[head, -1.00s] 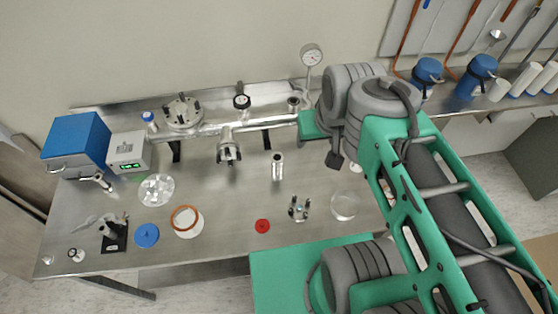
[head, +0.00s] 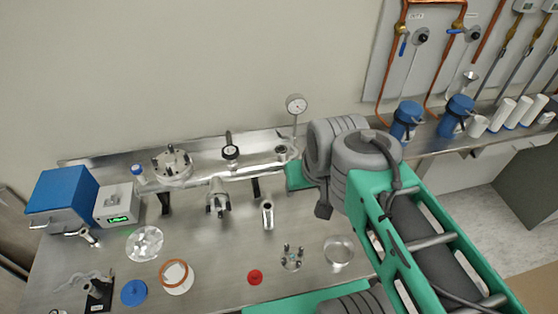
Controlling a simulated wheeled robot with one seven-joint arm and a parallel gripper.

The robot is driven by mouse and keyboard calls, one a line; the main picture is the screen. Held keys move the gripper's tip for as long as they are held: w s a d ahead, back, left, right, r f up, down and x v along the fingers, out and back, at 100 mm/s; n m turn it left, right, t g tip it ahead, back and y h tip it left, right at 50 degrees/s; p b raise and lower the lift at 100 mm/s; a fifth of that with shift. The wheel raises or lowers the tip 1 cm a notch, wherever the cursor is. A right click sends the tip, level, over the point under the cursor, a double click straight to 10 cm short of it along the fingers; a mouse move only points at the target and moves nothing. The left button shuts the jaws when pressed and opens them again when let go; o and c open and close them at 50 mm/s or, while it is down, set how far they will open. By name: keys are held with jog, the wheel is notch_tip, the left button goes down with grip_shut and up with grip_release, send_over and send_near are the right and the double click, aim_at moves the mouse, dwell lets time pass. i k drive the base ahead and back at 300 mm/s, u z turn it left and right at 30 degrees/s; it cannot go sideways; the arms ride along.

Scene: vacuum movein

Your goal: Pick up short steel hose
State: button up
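A short, shiny steel tube (head: 267,214), which looks like the short steel hose, is on the middle of the steel bench in the head view. It stands apart from the other parts. My arm comes in from the right and ends in grey joints to the right of the tube. A dark end piece (head: 323,211) under those joints seems to belong to my gripper. The fingers cannot be made out, and nothing is seen held. The tube is clear of my arm.
A steel pipe with a gauge (head: 296,104) and a flange (head: 172,164) runs along the bench's back. A blue box (head: 62,200) stands left. A red cap (head: 255,277), glass dish (head: 338,250), small pronged part (head: 292,258) and blue disc (head: 134,292) lie in front.

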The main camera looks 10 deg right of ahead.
aim_at(267, 207)
jog(key=k, duration=0.5)
jog(key=u, duration=3.45)
jog(key=k, duration=0.85)
jog(key=z, duration=0.75)
